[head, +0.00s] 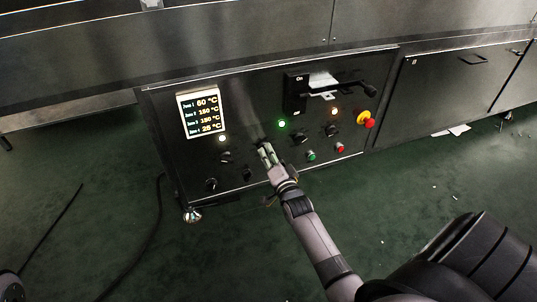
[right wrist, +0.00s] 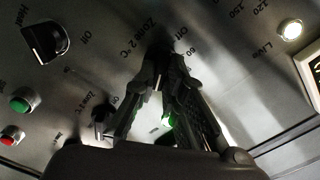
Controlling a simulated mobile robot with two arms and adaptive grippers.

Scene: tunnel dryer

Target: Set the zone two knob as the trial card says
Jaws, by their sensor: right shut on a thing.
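My right gripper (head: 265,150) reaches the front of the dark control panel (head: 240,105) in the head view. In the right wrist view, its two fingers (right wrist: 165,62) close on the zone two knob (right wrist: 160,50), beside the printed words "Zone 2 °C". The fingers hide most of the knob, so its pointer setting cannot be read. A lit display (head: 202,112) at the panel's left lists several zone temperatures, the top one 60 °C and the bottom one 25 °C. I cannot make out a trial card. My left gripper is not in view.
Other dark knobs (head: 211,184) sit close by. Green (head: 311,155) and red (head: 340,147) buttons and a yellow-and-red emergency stop (head: 366,119) are to the right. A black lever switch (head: 297,93) is above. A cable (head: 157,225) lies on the green floor.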

